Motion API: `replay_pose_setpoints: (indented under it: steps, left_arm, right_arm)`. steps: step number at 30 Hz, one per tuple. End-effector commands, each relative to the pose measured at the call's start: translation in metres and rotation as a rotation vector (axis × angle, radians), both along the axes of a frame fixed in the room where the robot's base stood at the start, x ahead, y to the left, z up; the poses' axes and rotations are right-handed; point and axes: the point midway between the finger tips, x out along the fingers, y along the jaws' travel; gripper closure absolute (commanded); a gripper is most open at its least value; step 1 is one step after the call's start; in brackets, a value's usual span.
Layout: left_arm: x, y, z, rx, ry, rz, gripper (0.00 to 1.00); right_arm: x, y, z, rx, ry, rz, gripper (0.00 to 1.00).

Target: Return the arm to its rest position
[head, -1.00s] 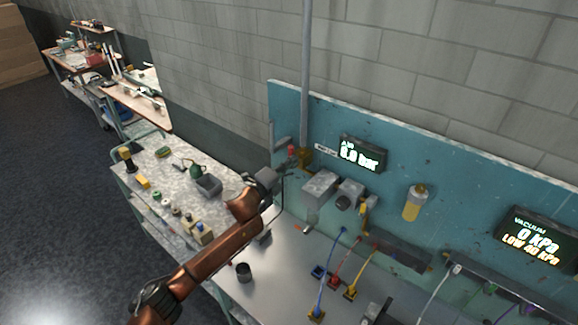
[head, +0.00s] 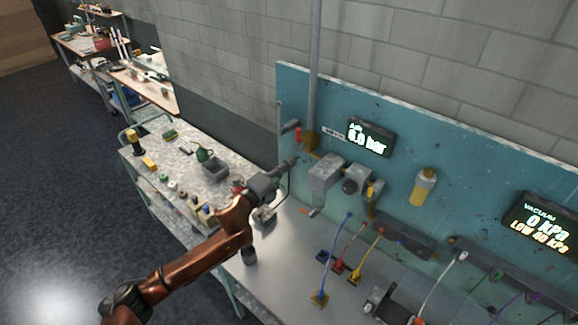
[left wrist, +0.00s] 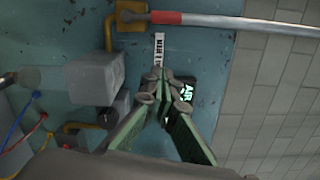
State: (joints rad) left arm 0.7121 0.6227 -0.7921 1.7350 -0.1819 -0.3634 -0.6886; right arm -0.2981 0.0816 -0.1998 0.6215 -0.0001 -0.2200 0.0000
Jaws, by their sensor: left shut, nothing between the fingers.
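My left arm reaches in from the lower left of the head view. Its gripper (head: 286,166) is in front of the teal panel, left of the grey regulator boxes and a little below the red valve handle. The gripper is shut and empty. In the left wrist view the fingers (left wrist: 163,88) meet at their tips, with the teal panel, a white label (left wrist: 159,49) and the air display (left wrist: 187,92) behind them. My right gripper is not in view.
The teal panel (head: 400,130) carries the grey boxes (head: 326,172), a yellow bottle (head: 423,187) and two displays, 6.0 bar and vacuum 0 kPa. Coloured tubes (head: 333,255) stand on the metal bench. A cart (head: 186,152) with small parts stands at left. The floor (head: 60,200) is clear.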

Motion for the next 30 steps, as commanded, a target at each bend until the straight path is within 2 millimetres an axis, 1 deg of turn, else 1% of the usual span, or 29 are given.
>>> replay_pose_setpoints:
  steps: [13,15,17,20,21,23,24,26,27,29,30]
  left_arm:
    - [0.0,-0.001,0.0,-0.001,0.002,-0.001,1.0]
    - [-0.002,0.001,-0.005,-0.016,0.019,0.008,1.0]
    - [-0.006,0.006,-0.016,-0.047,0.057,0.027,1.0]
    - [-0.018,0.024,-0.048,-0.146,0.172,0.095,1.0]
    - [-0.025,0.035,-0.065,-0.198,0.235,0.134,1.0]
    - [-0.039,0.055,-0.092,-0.287,0.337,0.205,1.0]
    - [-0.049,0.07,-0.112,-0.347,0.409,0.258,1.0]
    - [-0.067,0.093,-0.14,-0.435,0.511,0.339,1.0]
    - [-0.081,0.109,-0.159,-0.494,0.578,0.396,1.0]
    - [-0.104,0.133,-0.187,-0.577,0.676,0.485,1.0]
    - [-0.121,0.15,-0.205,-0.63,0.736,0.546,1.0]
  right_arm:
    - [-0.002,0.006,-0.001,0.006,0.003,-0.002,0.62]
    - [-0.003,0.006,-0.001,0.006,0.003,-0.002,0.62]
    - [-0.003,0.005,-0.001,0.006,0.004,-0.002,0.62]
    - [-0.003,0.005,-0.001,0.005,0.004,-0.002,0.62]
    - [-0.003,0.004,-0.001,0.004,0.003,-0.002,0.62]
    - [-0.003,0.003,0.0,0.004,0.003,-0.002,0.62]
    - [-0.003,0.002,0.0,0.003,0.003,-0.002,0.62]
    - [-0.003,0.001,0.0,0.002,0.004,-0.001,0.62]
    - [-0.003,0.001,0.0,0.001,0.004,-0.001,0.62]
    - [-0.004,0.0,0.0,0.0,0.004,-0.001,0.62]
    - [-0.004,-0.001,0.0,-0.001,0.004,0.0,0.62]
